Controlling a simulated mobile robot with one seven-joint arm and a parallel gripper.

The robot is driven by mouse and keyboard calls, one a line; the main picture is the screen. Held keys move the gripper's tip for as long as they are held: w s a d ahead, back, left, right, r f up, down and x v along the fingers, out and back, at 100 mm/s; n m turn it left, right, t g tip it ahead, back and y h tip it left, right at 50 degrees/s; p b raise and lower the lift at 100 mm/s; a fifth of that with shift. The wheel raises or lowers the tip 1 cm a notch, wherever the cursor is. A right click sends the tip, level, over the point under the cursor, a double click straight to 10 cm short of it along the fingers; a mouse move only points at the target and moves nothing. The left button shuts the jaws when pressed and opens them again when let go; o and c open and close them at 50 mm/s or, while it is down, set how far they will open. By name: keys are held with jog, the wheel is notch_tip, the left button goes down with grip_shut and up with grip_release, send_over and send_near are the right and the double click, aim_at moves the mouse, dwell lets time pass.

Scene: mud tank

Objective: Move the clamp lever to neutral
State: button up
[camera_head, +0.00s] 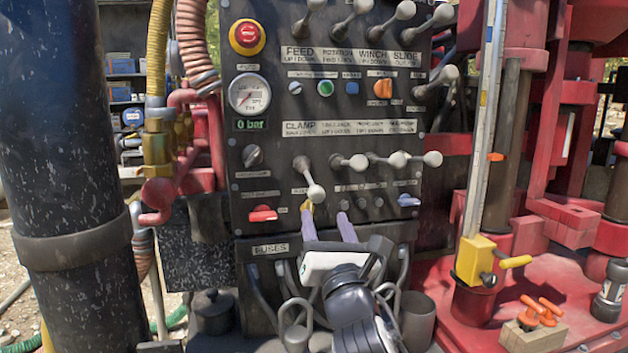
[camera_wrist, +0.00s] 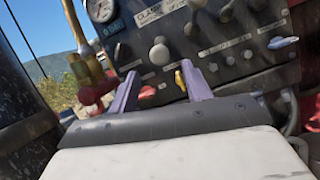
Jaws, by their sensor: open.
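The clamp lever (camera_head: 316,192) is the leftmost lever in the row under the CLAMP label (camera_head: 299,128) on the black control panel. Its round grey knob hangs lower than its neighbours' knobs, tilted down. My gripper (camera_head: 325,211) is open, with two purple fingers pointing up at the panel just below this knob. In the wrist view, the clamp knob (camera_wrist: 160,54) shows between and just beyond the fingertips (camera_wrist: 158,70). I see no clear contact, and the exact depth gap cannot be told.
Neighbouring levers (camera_head: 357,161) stand close to the right, their knobs higher. A red switch (camera_head: 262,214) is left of my fingers and a blue-grey knob (camera_head: 408,200) right. A pressure gauge (camera_head: 249,94) reads 0 bar. A large dark pipe (camera_head: 70,150) stands left; red machinery fills the right.

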aim_at(314, 185)
jog(key=p+x, duration=0.3)
jog(key=x, duration=0.7)
jog(key=shift+w+a+r+p, duration=0.1)
jog(key=shift+w+r+p, duration=0.1)
jog(key=shift+w+p, duration=0.15)
grip_shut()
